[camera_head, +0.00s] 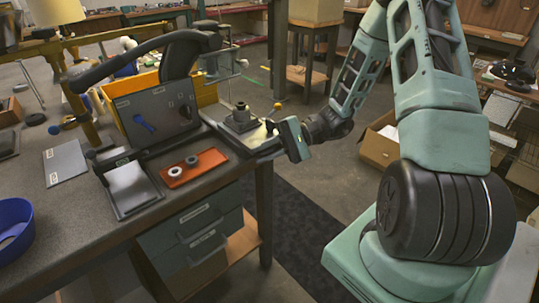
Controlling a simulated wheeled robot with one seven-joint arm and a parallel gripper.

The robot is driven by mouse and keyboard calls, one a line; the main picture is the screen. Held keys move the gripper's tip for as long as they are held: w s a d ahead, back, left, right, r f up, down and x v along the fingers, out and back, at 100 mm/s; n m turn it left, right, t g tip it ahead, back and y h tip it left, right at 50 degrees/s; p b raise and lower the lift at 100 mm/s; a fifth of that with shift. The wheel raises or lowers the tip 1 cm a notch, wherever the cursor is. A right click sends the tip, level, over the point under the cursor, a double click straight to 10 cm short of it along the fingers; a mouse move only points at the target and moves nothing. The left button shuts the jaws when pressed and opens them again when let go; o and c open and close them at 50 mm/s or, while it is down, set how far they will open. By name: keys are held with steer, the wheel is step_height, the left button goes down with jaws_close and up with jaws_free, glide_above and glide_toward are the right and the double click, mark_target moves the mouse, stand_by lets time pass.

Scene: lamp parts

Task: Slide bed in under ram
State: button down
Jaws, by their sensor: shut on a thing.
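The bed (262,140) looks like a flat grey plate at the right end of the bench. A dark grey stepped part (240,118) stands upright on it. My gripper (275,128) is at the bed's right edge, shut on what appears to be the bed's edge or a small handle there. The exact grip is too small to make out. The black press (187,50), with a long lever (115,66) reaching left, stands behind and left of the bed. Its ram cannot be made out clearly; the bed appears to be to the right of the press head.
An orange tray (205,163) with two small rings lies in front of the press. A dark upright panel (160,112) and a yellow bin (207,95) stand behind. A blue bowl (12,228) is at left. A cardboard box (378,147) sits on the floor beyond my arm.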

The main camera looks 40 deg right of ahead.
steer(key=shift+w+f, duration=0.25)
steer(key=shift+w, duration=0.8)
steer(key=c, duration=1.5)
jaws_free()
steer(key=shift+r, duration=0.1)
steer(key=shift+d, duration=0.1)
steer(key=b+v, duration=0.1)
steer(key=v, duration=1.6)
steer(key=shift+r, duration=0.15)
